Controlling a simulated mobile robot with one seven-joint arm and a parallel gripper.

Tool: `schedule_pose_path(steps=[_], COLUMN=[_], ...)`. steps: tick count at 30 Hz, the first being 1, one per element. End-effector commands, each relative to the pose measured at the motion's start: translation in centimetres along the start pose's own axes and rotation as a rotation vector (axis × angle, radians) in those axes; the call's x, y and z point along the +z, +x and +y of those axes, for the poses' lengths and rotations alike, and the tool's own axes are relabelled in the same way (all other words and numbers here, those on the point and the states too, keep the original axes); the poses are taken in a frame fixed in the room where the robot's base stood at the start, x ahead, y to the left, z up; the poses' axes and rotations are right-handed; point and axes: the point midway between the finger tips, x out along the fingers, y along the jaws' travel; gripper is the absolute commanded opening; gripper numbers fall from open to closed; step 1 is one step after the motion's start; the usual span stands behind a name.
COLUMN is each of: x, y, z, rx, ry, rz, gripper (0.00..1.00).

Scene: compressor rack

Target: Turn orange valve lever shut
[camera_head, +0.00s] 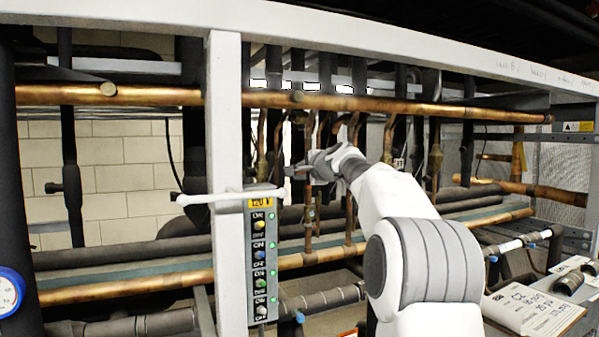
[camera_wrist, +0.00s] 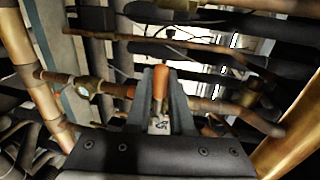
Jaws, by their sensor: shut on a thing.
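The orange valve lever (camera_wrist: 160,84) shows in the wrist view as a short orange handle, upright in the picture. My gripper (camera_wrist: 161,95) has its two dark fingers on either side of it, shut on the handle. A small pale tag with dark marks (camera_wrist: 158,125) shows between the fingers below the handle. In the head view my gripper (camera_head: 298,172) reaches in among the copper pipes behind the front frame. The lever cannot be made out there, being small and behind the gripper.
A white upright post (camera_head: 226,120) with a switch panel (camera_head: 262,260) stands left of my arm. A long copper pipe (camera_head: 420,106) runs above the gripper. Vertical copper pipes crowd around it. In the wrist view a large copper pipe (camera_wrist: 290,140) is close on the right. A clipboard (camera_head: 535,310) lies at lower right.

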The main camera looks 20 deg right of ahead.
Motion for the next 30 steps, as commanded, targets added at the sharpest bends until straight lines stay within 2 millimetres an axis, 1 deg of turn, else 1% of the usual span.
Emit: schedule_pose_path(steps=[11, 12, 16, 25, 28, 30], x=[0.0, 0.0, 0.0, 0.0, -0.1, -0.1], y=[-0.1, -0.1, -0.1, -0.1, -0.6, -1.3], z=[-0.2, -0.2, -0.1, 0.0, 0.0, 0.1], rx=[-0.004, -0.004, -0.003, -0.001, -0.003, -0.003], ry=[0.005, 0.005, 0.004, 0.003, 0.003, 0.002], rz=[0.001, 0.001, 0.000, 0.000, 0.001, 0.002], gripper=[0.00, 0.28, 0.51, 0.51, 0.51, 0.51])
